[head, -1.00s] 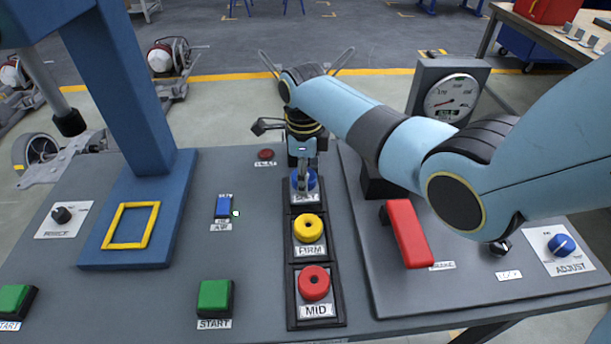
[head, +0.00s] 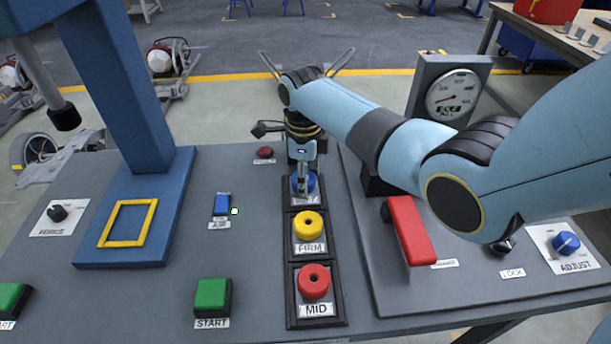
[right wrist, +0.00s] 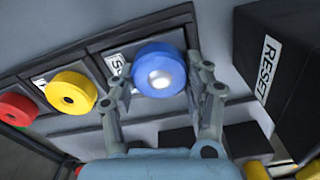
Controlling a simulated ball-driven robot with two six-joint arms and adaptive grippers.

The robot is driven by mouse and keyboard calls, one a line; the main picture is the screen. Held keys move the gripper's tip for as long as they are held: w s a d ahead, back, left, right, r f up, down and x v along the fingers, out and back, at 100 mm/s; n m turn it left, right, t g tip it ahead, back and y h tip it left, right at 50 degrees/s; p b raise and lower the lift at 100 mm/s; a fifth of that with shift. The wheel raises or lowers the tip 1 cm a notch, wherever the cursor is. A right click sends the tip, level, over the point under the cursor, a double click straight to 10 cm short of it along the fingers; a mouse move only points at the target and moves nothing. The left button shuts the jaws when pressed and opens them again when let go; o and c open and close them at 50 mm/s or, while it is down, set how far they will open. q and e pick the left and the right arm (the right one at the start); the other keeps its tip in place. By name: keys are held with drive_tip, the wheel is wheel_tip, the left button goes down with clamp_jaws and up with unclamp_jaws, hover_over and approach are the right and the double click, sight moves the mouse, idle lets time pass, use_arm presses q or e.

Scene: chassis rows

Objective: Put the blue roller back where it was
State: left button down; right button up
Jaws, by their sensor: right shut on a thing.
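The blue roller (head: 312,184) is at the far bay of the black three-bay rack (head: 290,300). It also shows in the right wrist view (right wrist: 160,76), with a pale round centre. My right gripper (head: 302,181) reaches down from above, its fingers on either side of the blue roller and shut on it. The roller hides most of its bay and label. I cannot tell whether its underside touches the bay floor. The yellow roller (head: 309,226) sits in the middle bay marked FIRM, and the red roller (head: 314,282) in the near bay marked MID. My left gripper is not in view.
A red lever (head: 411,230) stands right of the rack, under my right arm. A gauge (head: 452,97) stands behind it. A blue switch (head: 221,204) and green START button (head: 212,297) lie left. A black RESET box (right wrist: 275,75) is close beside the gripper in the wrist view.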

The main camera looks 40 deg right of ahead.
drive_tip(key=shift+f, duration=0.2)
drive_tip(key=o, duration=1.5)
drive_tip(key=shift+r, duration=0.1)
wheel_tip(320, 180, up, 12)
drive_tip(key=shift+f, duration=0.1)
drive_tip(key=shift+a, duration=0.1)
